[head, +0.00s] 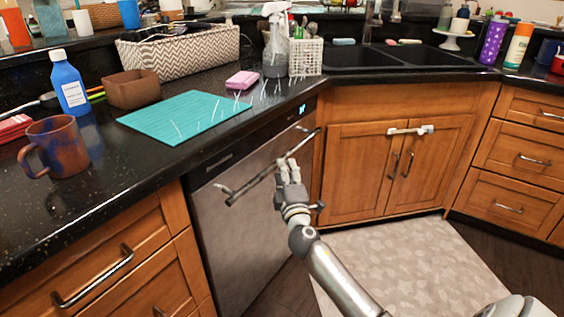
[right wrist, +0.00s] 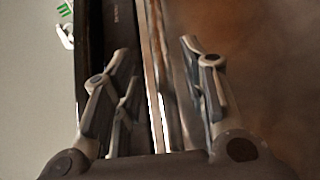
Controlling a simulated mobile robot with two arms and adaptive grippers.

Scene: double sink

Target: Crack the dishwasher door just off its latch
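The dishwasher (head: 235,240) is under the counter left of the corner sink, with a stainless front panel. Its door looks closed or nearly so; I cannot tell whether the latch is engaged. Its bar handle (head: 250,184) runs across the upper front. My right gripper (head: 287,165) is at the handle, near the middle of the bar. In the right wrist view, the fingers of the right gripper (right wrist: 158,62) are spread apart, with a long bar-like strip, likely the handle (right wrist: 165,75), running between them. Contact with the bar is not clear. My left gripper is not in view.
A black counter (head: 90,215) above holds a teal mat (head: 178,117), mug (head: 57,147), brown bowl (head: 131,89) and blue bottle (head: 69,83). Wooden drawers (head: 120,270) flank the dishwasher on the left, a sink cabinet (head: 350,165) on the right. A grey rug (head: 410,265) covers the floor.

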